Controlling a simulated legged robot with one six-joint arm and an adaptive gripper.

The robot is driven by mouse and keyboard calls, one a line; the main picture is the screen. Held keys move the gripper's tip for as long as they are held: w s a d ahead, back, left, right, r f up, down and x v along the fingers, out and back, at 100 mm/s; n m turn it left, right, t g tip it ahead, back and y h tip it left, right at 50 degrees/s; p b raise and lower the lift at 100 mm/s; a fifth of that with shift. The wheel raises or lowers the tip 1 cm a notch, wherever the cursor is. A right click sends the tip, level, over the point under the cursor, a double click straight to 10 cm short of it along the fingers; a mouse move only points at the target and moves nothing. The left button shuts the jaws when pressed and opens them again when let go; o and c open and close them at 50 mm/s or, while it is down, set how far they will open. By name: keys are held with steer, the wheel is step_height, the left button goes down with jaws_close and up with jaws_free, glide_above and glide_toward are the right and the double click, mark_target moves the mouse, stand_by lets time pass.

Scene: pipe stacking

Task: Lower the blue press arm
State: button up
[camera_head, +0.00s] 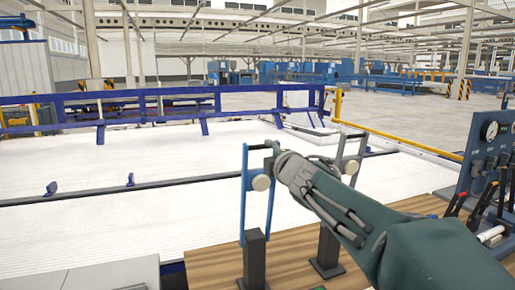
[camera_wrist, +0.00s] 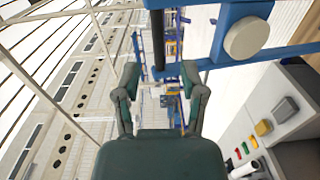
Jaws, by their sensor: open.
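The blue press arm (camera_head: 244,195) stands upright on a black post at the edge of a wooden top, with a round pale knob on its side. In the wrist view the blue arm (camera_wrist: 228,30) and its pale knob fill the top right. My gripper (camera_head: 270,158) is at the upper end of the blue arm. In the wrist view my gripper (camera_wrist: 160,76) is open, with a dark bar (camera_wrist: 157,45) reaching down between its spread fingertips. I cannot tell whether the fingers touch the bar. My arm hides part of the press.
A grey upright arm (camera_head: 353,165) on a second black post (camera_head: 328,250) stands to the right. A control panel (camera_head: 490,150) with gauge and levers is at far right. A wooden surface (camera_head: 200,265) lies below; white pipes (camera_head: 100,220) and a blue rail (camera_head: 170,95) lie beyond.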

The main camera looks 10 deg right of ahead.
mark_target(262, 148)
steer(key=w, duration=0.3)
steer(key=w+a, duration=0.1)
steer(key=w, duration=0.2)
steer(key=shift+w+a+f, duration=0.1)
jaws_close()
